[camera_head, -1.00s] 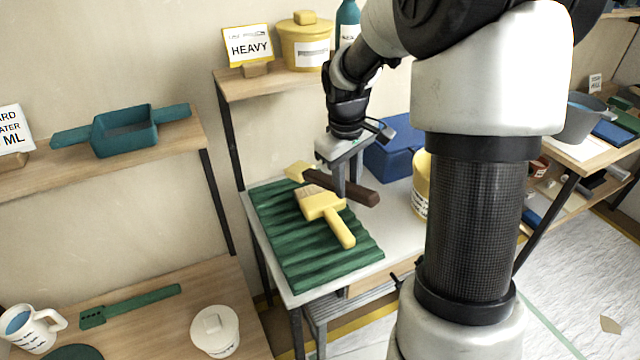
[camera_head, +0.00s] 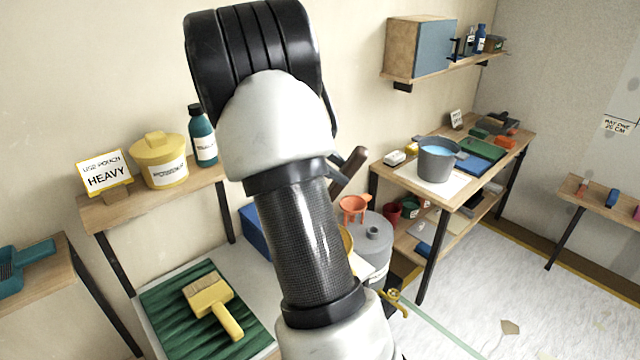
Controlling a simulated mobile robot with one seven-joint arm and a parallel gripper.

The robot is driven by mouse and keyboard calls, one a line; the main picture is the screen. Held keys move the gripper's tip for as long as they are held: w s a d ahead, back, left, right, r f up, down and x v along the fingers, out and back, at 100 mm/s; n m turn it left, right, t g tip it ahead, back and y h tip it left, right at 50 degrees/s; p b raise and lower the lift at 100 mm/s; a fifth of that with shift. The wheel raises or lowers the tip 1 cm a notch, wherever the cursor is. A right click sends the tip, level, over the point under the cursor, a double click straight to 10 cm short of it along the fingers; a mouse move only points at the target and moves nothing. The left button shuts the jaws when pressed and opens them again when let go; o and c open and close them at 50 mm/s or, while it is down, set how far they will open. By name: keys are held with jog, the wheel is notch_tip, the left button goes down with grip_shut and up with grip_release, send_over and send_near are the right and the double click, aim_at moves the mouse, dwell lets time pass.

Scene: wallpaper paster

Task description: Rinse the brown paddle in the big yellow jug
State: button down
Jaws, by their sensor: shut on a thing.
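The brown paddle (camera_head: 348,170) shows as a dark brown bar, held tilted in the air just right of my arm; its other end is hidden. My gripper's fingers are hidden behind my own arm, but the raised paddle shows that they hold it. A yellow vessel (camera_head: 346,241), perhaps the big yellow jug, shows only as a sliver at the right edge of my arm, below the paddle. Its opening and contents are hidden. I cannot tell how far the paddle is from it.
A yellow brush (camera_head: 213,300) lies on the green ridged mat (camera_head: 165,305). A grey bucket of blue liquid (camera_head: 437,162) stands on the right table. A lidded yellow pot (camera_head: 160,163) stands on the shelf.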

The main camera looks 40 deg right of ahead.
jog(key=shift+d+r, duration=0.35)
jog(key=shift+d, duration=0.05)
notch_tip(320, 180, down, 18)
jog(key=b, duration=1)
jog(key=shift+f, duration=0.25)
jog(key=shift+f, duration=0.15)
jog(key=shift+f, duration=1.35)
jog(key=shift+a+r, duration=0.15)
jog(key=shift+a, duration=1.4)
dwell(2.2)
